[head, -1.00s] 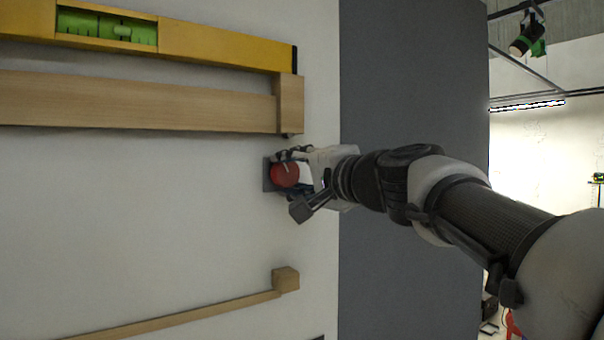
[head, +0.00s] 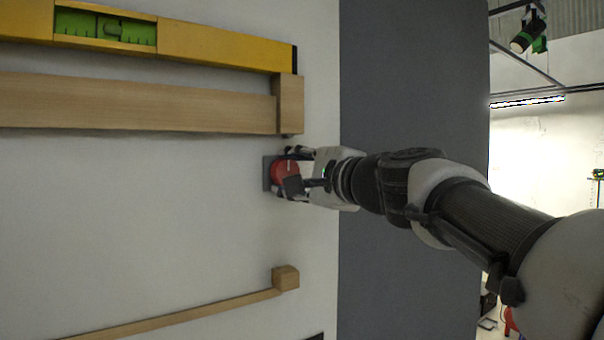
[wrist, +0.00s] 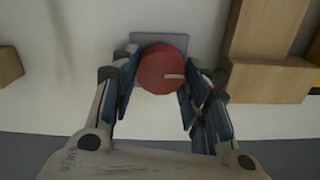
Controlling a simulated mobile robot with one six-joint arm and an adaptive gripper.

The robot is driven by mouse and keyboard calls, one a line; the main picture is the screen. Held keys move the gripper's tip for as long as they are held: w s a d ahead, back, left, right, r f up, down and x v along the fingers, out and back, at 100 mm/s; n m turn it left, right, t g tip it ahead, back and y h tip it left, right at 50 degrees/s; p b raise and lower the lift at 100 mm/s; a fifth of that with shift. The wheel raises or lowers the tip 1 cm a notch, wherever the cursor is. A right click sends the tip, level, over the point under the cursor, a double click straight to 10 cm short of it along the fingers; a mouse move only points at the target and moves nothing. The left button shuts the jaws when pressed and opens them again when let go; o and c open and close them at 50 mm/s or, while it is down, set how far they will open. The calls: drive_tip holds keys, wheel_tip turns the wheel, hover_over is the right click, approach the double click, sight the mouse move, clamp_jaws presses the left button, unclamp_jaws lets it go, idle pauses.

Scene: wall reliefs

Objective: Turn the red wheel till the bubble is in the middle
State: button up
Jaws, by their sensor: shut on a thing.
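The red wheel (head: 283,171) sits on a small grey plate (head: 267,173) on the wall. It shows from the front in the wrist view (wrist: 160,68), with a white mark pointing right. My gripper (head: 291,173) is shut on the wheel, one finger on each side, and partly hides it in the head view. The yellow level (head: 220,47) is on the wall at upper left. Its green vial (head: 75,25) holds a bubble (head: 112,28) close to the middle, perhaps slightly right of it.
A wooden beam (head: 140,103) with an end block (head: 290,105) lies below the level, just above my gripper. A lower wooden block (head: 285,278) with a thin strip (head: 190,313) stands below. The wall between is clear.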

drive_tip(key=o, duration=1)
drive_tip(key=shift+o, duration=0.2)
drive_tip(key=shift+s, duration=0.1)
drive_tip(key=v, duration=1.2)
